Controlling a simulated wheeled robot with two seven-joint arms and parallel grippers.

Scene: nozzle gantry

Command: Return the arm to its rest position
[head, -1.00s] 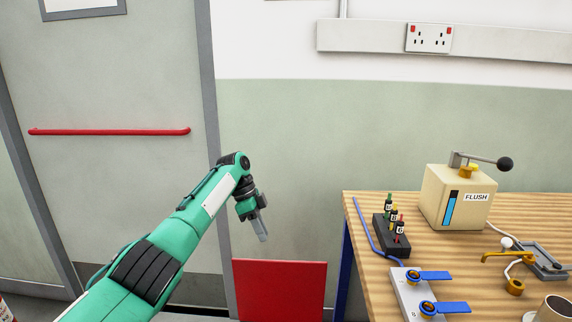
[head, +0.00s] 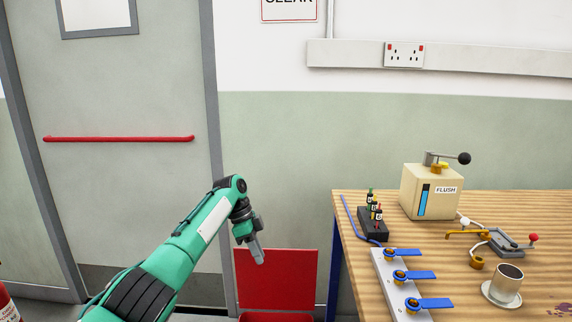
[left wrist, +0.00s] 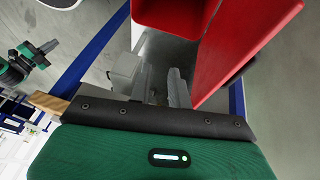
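My left arm reaches in from the lower left in the head view. Its gripper (head: 258,255) points down, left of the bench and in front of the red panel. In the left wrist view the two grey fingers of the left gripper (left wrist: 160,88) stand apart with nothing between them. The floor shows past them. A green and black arm part, which looks like my right arm, shows small at the left edge of the left wrist view. Its gripper (left wrist: 48,46) is too small to read. The head view does not show the right arm.
The wooden bench (head: 345,235) stands at right. It carries the flush box (head: 425,195), a black vial rack (head: 373,224), a valve strip with blue levers (head: 385,275), a brass-armed device (head: 508,245) and a metal cup (head: 508,280). A red bin with a raised panel (head: 275,275) is beside it.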

